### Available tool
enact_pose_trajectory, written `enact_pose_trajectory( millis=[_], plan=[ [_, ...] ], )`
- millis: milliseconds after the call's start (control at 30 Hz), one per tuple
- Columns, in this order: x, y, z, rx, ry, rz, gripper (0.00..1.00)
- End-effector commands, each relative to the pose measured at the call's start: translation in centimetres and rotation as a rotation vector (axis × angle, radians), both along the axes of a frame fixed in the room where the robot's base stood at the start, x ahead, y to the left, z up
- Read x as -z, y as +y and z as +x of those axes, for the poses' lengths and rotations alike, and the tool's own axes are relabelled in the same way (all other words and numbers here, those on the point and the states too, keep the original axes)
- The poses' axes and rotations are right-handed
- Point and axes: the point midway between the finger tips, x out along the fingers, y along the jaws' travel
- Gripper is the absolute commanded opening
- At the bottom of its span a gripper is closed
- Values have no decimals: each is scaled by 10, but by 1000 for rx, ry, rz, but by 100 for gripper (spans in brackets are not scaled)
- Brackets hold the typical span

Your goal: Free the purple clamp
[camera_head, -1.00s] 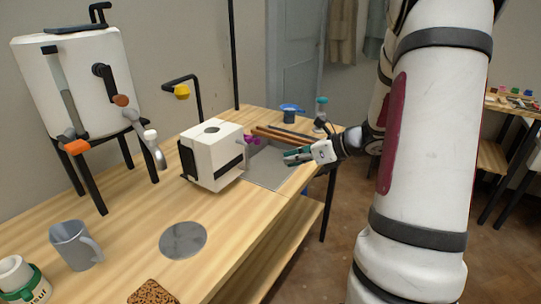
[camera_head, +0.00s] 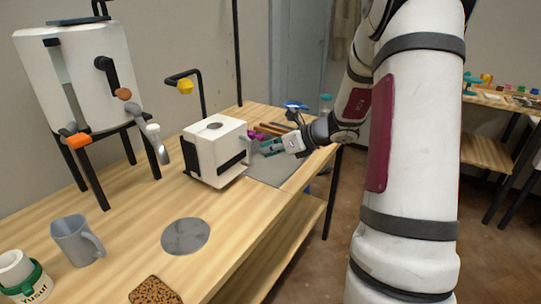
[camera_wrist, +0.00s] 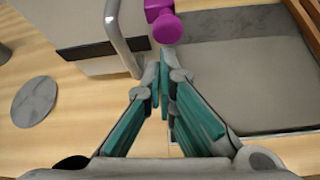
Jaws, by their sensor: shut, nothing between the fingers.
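The purple clamp (camera_wrist: 163,22) shows at the top of the wrist view, a rounded knob beside the white box and the grey lever on it. In the head view a small part of the clamp (camera_head: 251,134) shows behind the box's right side. The white box (camera_head: 209,153) stands on the wooden bench, with a grey lever (camera_wrist: 122,38) on its side. My gripper (camera_wrist: 162,80) is shut and empty, its tips just short of the purple knob and near the lever's end. I cannot tell whether they touch the lever. My gripper (camera_head: 264,149) also shows in the head view.
A grey slab (camera_wrist: 240,85) lies under and right of my gripper. A grey disc (camera_head: 186,236), a grey mug (camera_head: 73,240) and a white kiln-like drum (camera_head: 80,85) stand left of it. Brown sticks (camera_head: 277,128) and a blue-topped pot (camera_head: 295,106) lie behind.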

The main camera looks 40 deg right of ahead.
Motion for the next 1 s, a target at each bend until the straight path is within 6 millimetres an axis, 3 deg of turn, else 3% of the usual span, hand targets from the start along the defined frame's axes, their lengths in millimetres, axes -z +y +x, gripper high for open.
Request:
enact_pose_trajectory(
  millis=[1000],
  plan=[
    [-10, 0, -1, -1, 66, -24, 0]
  ],
)
